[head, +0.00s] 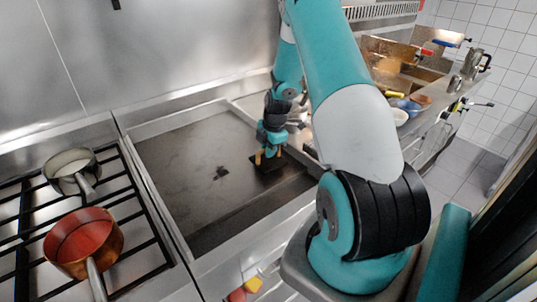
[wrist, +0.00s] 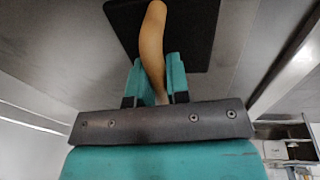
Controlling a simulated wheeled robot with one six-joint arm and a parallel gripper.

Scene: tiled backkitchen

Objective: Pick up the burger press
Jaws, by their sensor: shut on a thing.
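The burger press has a flat black rectangular plate and a curved wooden handle. In the head view the press (head: 268,168) is at the right part of the dark griddle, under my gripper (head: 268,150). In the wrist view the wooden handle of the press (wrist: 152,40) runs between the two teal fingers of my gripper (wrist: 156,78), which are shut on it. The black plate shows beyond the handle at the top. I cannot tell whether the plate touches the griddle or hangs just above it. My arm hides part of the griddle's right side.
The griddle (head: 190,165) has raised metal edges and a small dark mark. Left of it, a grey pan (head: 70,165) and a copper pan (head: 85,240) stand on the stove grates. At the right, a counter holds bowls (head: 408,106) and a metal pot (head: 472,64).

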